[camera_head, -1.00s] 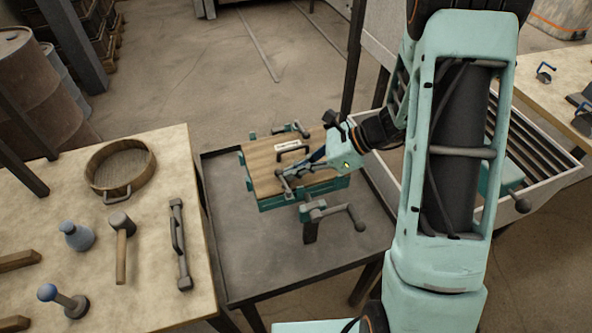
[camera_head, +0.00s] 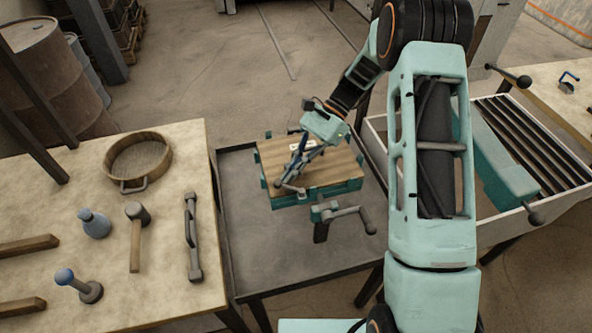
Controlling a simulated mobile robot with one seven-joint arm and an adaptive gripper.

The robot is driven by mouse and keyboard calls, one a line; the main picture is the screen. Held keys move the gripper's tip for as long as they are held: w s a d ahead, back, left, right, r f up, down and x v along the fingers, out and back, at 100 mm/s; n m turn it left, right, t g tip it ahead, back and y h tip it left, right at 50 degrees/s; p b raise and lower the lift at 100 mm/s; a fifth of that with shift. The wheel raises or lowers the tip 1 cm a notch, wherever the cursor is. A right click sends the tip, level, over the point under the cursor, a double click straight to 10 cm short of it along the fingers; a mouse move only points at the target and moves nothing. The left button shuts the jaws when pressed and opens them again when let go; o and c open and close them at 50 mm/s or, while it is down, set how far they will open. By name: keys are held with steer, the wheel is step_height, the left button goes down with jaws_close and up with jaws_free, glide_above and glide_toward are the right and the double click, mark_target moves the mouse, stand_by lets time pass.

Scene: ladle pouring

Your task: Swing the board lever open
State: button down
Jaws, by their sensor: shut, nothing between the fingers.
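The wooden board (camera_head: 335,172) lies on a teal frame (camera_head: 318,197) with clips at its edges. A small grey lever piece (camera_head: 291,188) sits at the board's front left. My gripper (camera_head: 285,182) is shut, its fingers slanting down and left over the board with the tips close to that piece. I cannot tell whether they touch it. A larger grey crank handle (camera_head: 348,212) with a dark knob stands at the frame's front, apart from my gripper. My gripper partly hides the board's left part and a pale label (camera_head: 296,146).
The dark metal tray table (camera_head: 245,240) has bare room left and in front of the frame. A wooden table (camera_head: 160,250) at left holds a sieve (camera_head: 138,160), a mallet (camera_head: 136,232), a flask (camera_head: 95,223) and a bar handle (camera_head: 192,238). A white slatted bin (camera_head: 545,170) stands at right.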

steer(key=n+g+h, duration=0.1)
steer(key=s+a+n+h, duration=0.1)
steer(key=n, duration=0.1)
steer(key=n+g+h, duration=0.1)
steer(key=shift+s+a+n+g, duration=0.25)
steer(key=shift+a+n+g, duration=0.05)
steer(key=shift+n, duration=0.1)
steer(key=shift+s+a+h, duration=0.1)
steer(key=shift+s+h, duration=0.1)
steer(key=shift+h, duration=0.1)
steer(key=shift+s, duration=0.15)
steer(key=shift+r, duration=0.1)
steer(key=v, duration=1.1)
steer(key=shift+w+r, duration=0.25)
steer(key=shift+w, duration=0.1)
